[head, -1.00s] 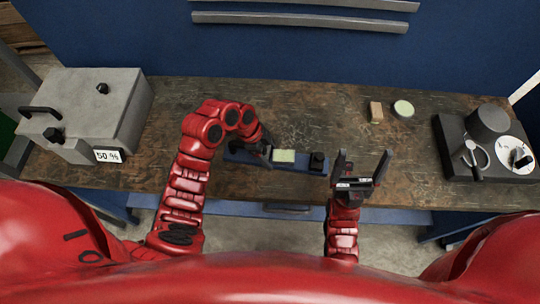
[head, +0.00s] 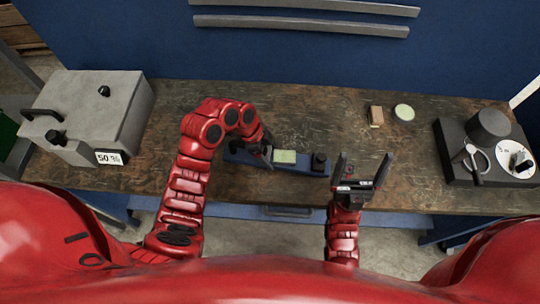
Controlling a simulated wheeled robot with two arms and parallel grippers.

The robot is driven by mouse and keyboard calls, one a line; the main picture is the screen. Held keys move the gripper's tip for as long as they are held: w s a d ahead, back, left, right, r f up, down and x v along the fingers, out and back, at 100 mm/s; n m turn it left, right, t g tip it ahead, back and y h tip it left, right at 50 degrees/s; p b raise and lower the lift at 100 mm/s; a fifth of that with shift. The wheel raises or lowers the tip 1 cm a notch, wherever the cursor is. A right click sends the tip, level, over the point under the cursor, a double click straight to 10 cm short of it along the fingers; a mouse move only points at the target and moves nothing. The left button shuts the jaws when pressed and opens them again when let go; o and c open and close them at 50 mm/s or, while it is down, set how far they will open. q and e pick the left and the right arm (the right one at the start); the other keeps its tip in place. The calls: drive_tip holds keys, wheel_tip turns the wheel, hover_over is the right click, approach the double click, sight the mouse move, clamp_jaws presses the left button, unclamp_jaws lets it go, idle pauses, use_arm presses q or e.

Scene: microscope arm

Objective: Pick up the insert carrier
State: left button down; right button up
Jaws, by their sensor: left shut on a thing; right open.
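A blue carrier (head: 299,168) lies on the workbench in the middle of the head view, with a pale green square piece (head: 285,156) on it and a black knob (head: 319,160) at its right end. I take it to be the insert carrier. My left gripper (head: 264,152) is shut on the carrier near its left part; the arm hides some of that end, and the fingertips are hard to make out. My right gripper (head: 363,172) is open and empty, its fingers pointing up the picture, to the right of the carrier.
A grey box (head: 105,110) with a "50 %" label stands at the left of the workbench (head: 220,190). A small tan block (head: 376,115) and a pale green disc (head: 404,112) lie at back right. A black device (head: 455,150) with a white dial is at far right.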

use_arm(q)
wheel_tip(320, 180, up, 2)
drive_tip(key=shift+r, duration=0.1)
drive_tip(key=s+d+r+p, duration=0.1)
drive_tip(key=s+p, duration=0.5)
drive_tip(key=s, duration=1)
drive_tip(key=shift+w, duration=0.15)
drive_tip(key=shift+w+a+f+b, duration=0.1)
drive_tip(key=shift+w+f+b, duration=0.3)
drive_tip(key=shift+w, duration=0.85)
drive_tip(key=shift+w+a+f+b, duration=0.1)
drive_tip(key=shift+w+f+b, duration=0.15)
drive_tip(key=shift+w+b, duration=0.75)
drive_tip(key=shift+w+f+b, duration=0.15)
drive_tip(key=shift+w+f, duration=0.15)
drive_tip(key=shift+w, duration=1.25)
drive_tip(key=shift+w+a+f+b, duration=0.1)
drive_tip(key=shift+w+f+b, duration=0.2)
drive_tip(key=shift+w+b, duration=0.8)
drive_tip(key=shift+w+a+f+b, duration=0.1)
drive_tip(key=shift+w+f+b, duration=0.3)
drive_tip(key=shift+w, duration=1.25)
drive_tip(key=shift+w+a+f+b, duration=0.1)
drive_tip(key=shift+w+f+b, duration=0.1)
drive_tip(key=shift+w+b, duration=0.95)
drive_tip(key=shift+w+p, duration=0.15)
drive_tip(key=shift+p, duration=0.15)
drive_tip(key=shift+f+b, duration=0.55)
drive_tip(key=shift+f, duration=0.05)
